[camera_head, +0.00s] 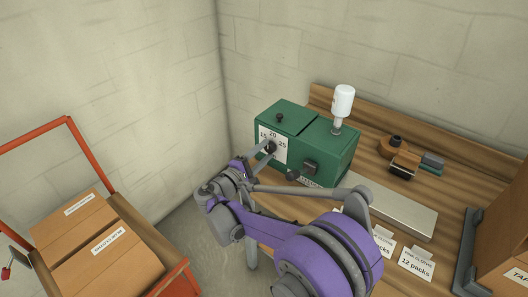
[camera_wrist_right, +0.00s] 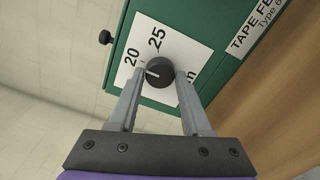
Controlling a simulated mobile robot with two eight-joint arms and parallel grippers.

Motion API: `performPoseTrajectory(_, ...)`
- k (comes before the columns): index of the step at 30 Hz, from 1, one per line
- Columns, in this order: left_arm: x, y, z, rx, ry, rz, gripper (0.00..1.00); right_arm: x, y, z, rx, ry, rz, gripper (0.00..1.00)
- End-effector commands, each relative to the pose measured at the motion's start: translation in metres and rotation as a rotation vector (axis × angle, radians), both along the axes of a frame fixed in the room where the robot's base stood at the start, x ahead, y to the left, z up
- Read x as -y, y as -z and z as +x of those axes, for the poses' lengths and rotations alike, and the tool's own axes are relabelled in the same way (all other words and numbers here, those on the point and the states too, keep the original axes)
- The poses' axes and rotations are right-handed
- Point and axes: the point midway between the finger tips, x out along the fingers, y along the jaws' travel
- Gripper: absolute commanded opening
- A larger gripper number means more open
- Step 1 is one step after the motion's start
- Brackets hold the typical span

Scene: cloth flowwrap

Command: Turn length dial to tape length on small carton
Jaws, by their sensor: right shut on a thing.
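The length dial (camera_head: 270,147) is a black knob on a white scale plate marked 15, 20 and 25, on the end of the green tape machine (camera_head: 290,122). My right gripper (camera_wrist_right: 160,76) is shut on the dial (camera_wrist_right: 159,68), one finger on each side. In the right wrist view the dial's white pointer line points left, close to the 20 and slightly below it; the 15 is hidden behind a finger. A brown carton (camera_head: 508,235) with a label starting "TAP" stands at the right edge, partly cut off; its tape length cannot be read. My left gripper is not in view.
A white bottle (camera_head: 343,101) stands on the machine. A tape dispenser (camera_head: 404,160) lies on the wooden bench behind a grey metal plate (camera_head: 392,212). Cards (camera_head: 416,262) lie at the front. A red cart (camera_head: 178,278) with two cartons stands left.

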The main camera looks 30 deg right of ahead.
Motion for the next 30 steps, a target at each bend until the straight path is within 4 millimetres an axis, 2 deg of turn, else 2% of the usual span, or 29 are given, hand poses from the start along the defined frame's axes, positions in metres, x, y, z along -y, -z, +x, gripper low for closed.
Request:
performPoseTrajectory(14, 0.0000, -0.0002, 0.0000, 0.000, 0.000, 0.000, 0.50, -0.0004, 0.0006, -0.0002, 0.010, -0.001, 0.005, 0.00)
performPoseTrajectory(15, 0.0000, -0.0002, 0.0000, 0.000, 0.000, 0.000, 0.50, -0.0004, 0.0007, -0.0001, 0.010, -0.001, 0.005, 0.56)
performPoseTrajectory(18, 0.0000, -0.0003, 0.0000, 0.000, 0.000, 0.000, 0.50, -0.0003, 0.0005, -0.0001, 0.009, -0.001, 0.005, 0.74)
performPoseTrajectory(19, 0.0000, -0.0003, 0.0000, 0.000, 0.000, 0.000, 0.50, -0.0003, 0.0004, -0.0001, 0.009, 0.000, 0.005, 0.79)
performPoseTrajectory(30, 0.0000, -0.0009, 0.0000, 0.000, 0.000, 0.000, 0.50, -0.0056, 0.0001, -0.0018, 0.009, -0.002, 0.004, 0.79)
